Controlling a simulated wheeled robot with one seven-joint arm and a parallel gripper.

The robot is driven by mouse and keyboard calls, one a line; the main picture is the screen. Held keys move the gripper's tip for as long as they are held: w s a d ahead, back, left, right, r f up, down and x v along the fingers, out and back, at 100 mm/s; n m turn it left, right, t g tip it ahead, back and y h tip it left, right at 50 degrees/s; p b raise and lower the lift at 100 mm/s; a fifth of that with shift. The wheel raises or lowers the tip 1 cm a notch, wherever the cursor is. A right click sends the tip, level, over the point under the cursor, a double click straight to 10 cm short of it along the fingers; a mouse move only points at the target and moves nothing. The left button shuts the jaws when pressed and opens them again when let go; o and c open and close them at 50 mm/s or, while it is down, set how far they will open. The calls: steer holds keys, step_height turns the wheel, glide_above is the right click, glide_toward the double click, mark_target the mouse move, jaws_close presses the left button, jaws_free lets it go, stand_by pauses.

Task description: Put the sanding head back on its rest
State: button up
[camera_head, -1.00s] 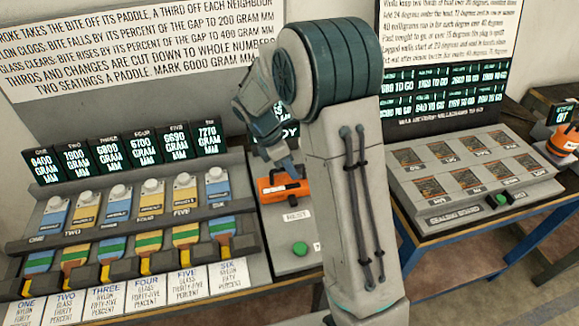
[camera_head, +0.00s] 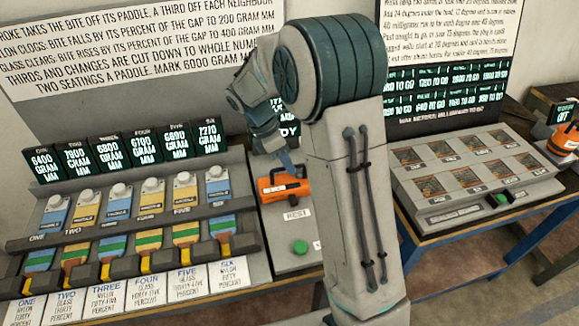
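The sanding head (camera_head: 284,188) is an orange block with a dark handle on top. It sits on the grey panel just above the REST label (camera_head: 297,214). My gripper (camera_head: 287,163) is right above the sanding head, pointing down at its handle. My arm comes in from the right and partly covers this area. The fingertips are small and dark here, so I cannot tell whether they are open or touch the handle.
A rack of several paddles (camera_head: 130,240) with number displays stands on the left. A green button (camera_head: 300,248) is below the rest. A grey sealing board (camera_head: 470,175) stands on the right table, and another orange tool (camera_head: 563,138) is at the far right.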

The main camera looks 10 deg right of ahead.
steer(key=v, duration=0.8)
steer(key=s+d+r+m+t+y, duration=0.1)
steer(key=s+d+m+t+y, duration=0.1)
steer(key=s+m, duration=0.7)
steer(key=s+d+r+m+t+y, duration=0.1)
steer(key=s+m+t+y, duration=0.1)
steer(key=s+m, duration=0.7)
steer(key=shift+s+d+t+y, duration=0.35)
steer(key=shift+s+t, duration=0.25)
steer(key=shift+s, duration=2.05)
